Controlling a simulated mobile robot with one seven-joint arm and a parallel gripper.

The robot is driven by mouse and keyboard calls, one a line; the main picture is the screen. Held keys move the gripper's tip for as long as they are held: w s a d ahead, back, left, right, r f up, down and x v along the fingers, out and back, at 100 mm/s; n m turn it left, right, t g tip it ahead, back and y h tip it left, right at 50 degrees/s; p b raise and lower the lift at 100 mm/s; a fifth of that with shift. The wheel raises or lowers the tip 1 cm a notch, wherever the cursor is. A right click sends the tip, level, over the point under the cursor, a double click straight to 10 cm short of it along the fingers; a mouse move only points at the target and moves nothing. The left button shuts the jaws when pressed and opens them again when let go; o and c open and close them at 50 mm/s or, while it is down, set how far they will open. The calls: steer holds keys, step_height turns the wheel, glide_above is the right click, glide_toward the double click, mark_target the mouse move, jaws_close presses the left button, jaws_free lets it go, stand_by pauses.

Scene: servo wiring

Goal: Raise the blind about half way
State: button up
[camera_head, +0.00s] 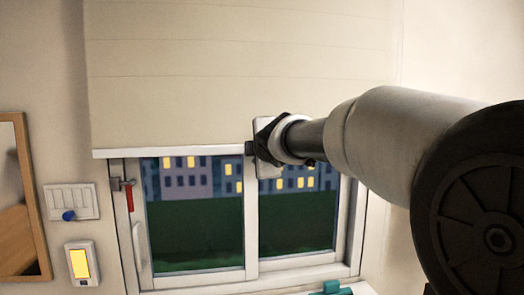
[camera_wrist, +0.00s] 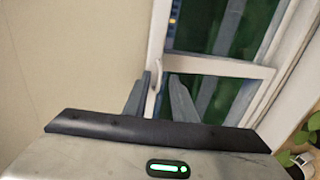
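The cream blind (camera_head: 240,60) hangs over the upper part of the window in the head view. Its pale bottom bar (camera_head: 170,151) crosses above the two panes, which are uncovered below it. My gripper (camera_head: 252,148) is in front of the window at about the height of this bar. My arm hides the right part of the bar, and I cannot tell whether the gripper touches it. In the wrist view my gripper's two fingers (camera_wrist: 159,78) stand apart with nothing visibly held.
A red-handled latch (camera_head: 129,197) and white window handle (camera_head: 141,247) are on the left frame. Further left are a panel with a blue knob (camera_head: 69,215), a yellow-screened device (camera_head: 79,264) and a mirror (camera_head: 14,215). Plant leaves (camera_wrist: 302,133) show at right in the wrist view.

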steer(key=p+v, duration=0.2)
steer(key=v, duration=1.5)
steer(key=s+d+f+m+g+h, duration=0.35)
steer(key=s+d+f+m, duration=0.7)
steer(key=f, duration=0.35)
steer(key=s+d+f+m+g, duration=0.2)
steer(key=s+f+m+g, duration=0.3)
steer(key=s+f+m, duration=0.5)
steer(key=s+f, duration=0.2)
steer(key=shift+s+g+y, duration=0.35)
steer(key=shift+s, duration=0.05)
steer(key=shift+r, duration=0.1)
